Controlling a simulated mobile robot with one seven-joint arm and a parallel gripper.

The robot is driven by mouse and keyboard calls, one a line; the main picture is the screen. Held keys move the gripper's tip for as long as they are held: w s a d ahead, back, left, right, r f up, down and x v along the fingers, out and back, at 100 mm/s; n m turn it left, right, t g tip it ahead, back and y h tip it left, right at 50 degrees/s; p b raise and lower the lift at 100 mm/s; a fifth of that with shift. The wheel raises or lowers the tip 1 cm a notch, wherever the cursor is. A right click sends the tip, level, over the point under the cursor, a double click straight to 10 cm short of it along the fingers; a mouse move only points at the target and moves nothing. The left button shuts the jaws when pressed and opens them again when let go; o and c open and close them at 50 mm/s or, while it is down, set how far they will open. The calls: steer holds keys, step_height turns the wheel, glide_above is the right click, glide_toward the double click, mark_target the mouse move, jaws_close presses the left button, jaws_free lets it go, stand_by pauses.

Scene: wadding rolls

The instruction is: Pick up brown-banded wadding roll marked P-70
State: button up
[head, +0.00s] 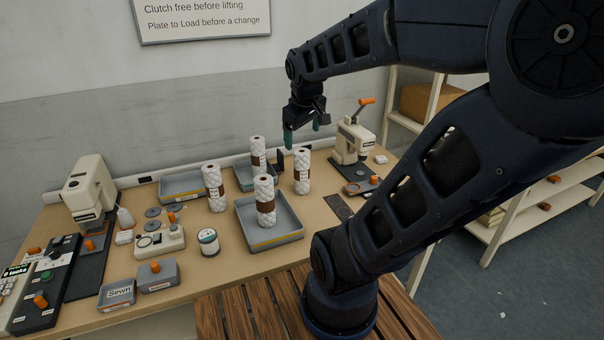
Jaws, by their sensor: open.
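Several white quilted wadding rolls with brown bands stand upright on the table. One roll (265,193) stands in the front grey tray (284,236). Another roll (258,150) stands in the back tray (243,182). A left roll (212,178) stands by the left tray, and a right roll (302,160) stands behind the front tray. The print on the bands is too small to read, so I cannot tell which is P-70. My gripper (302,134) is open and empty, fingers pointing down, in the air near the top of the right roll.
A cream press (90,187) stands at the left and another machine with an orange handle (352,138) at the right. A thread spool (208,241), small bins (117,294) and a dial device (160,240) fill the front left. A grey tray (183,187) lies behind.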

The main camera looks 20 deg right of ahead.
steer(key=w+d+f+n+h, duration=0.1)
steer(key=w+d+f+n, duration=0.2)
steer(key=w+n, duration=0.3)
steer(key=w+d+f+n+h, duration=0.1)
steer(key=w+d+f+n, duration=0.15)
steer(key=w+n, duration=0.4)
steer(key=n+g, duration=0.1)
steer(key=n, duration=0.8)
glide_above(302, 152)
steer(key=s+a, duration=0.2)
step_height(302, 152, down, 11)
steer(key=shift+w+d+r, duration=0.1)
steer(key=shift+w+d, duration=0.05)
steer(key=shift+x, duration=5.2)
steer(key=shift+w, duration=0.1)
steer(key=c, duration=1.3)
